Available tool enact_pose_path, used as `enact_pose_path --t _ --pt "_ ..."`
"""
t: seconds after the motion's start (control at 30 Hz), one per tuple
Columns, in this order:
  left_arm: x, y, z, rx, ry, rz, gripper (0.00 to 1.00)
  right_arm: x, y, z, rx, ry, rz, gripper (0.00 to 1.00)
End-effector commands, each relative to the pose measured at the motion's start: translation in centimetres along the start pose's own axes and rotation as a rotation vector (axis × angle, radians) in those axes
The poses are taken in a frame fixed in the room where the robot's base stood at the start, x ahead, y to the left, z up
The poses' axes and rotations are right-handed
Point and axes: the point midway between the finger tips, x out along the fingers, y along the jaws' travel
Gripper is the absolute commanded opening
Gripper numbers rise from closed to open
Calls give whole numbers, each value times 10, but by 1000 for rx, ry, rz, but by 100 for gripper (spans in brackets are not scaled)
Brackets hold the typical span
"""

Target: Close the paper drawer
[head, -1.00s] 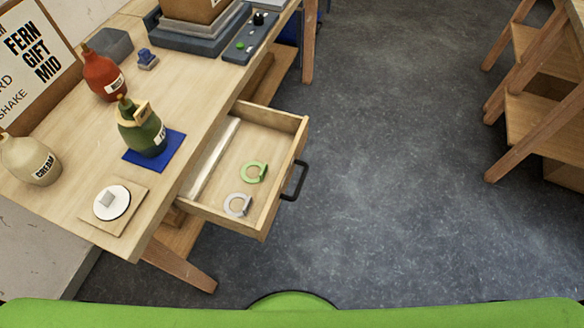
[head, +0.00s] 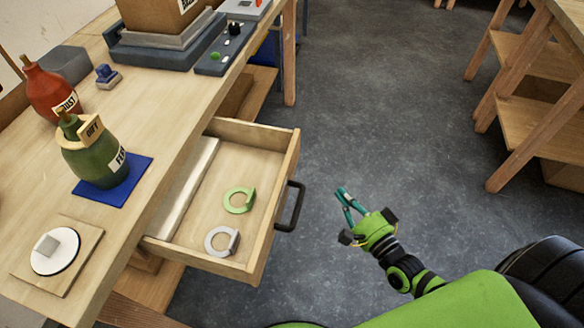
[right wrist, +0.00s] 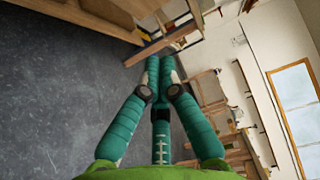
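The paper drawer (head: 262,222) is pulled out from the side of the wooden table, with its open top showing. Its dark handle (head: 291,206) is on the front panel, facing right. A green ring-shaped piece (head: 239,200) and a grey one (head: 222,241) lie inside. My right gripper (head: 340,191) is to the right of the handle, apart from it, over the floor. Its teal fingers converge and their tips meet in the right wrist view (right wrist: 159,62), with nothing seen between them. My left gripper is not in view.
A green bottle (head: 92,155) stands on a blue mat (head: 136,184), with a red bottle (head: 52,92) behind it. A white disc (head: 64,255) sits on a square board. A wooden shelf unit (head: 520,110) stands at right. The floor between is clear.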

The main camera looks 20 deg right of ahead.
Motion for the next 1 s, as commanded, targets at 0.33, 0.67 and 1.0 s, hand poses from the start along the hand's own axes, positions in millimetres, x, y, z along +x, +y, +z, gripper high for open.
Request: enact_pose_path --t 0.33,0.67,1.0 --pt "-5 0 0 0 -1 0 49 52 -6 0 10 0 -13 0" --pt "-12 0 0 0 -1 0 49 112 -6 12 11 0 -8 0" --pt "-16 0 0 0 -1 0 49 128 -4 29 7 -1 -6 0"
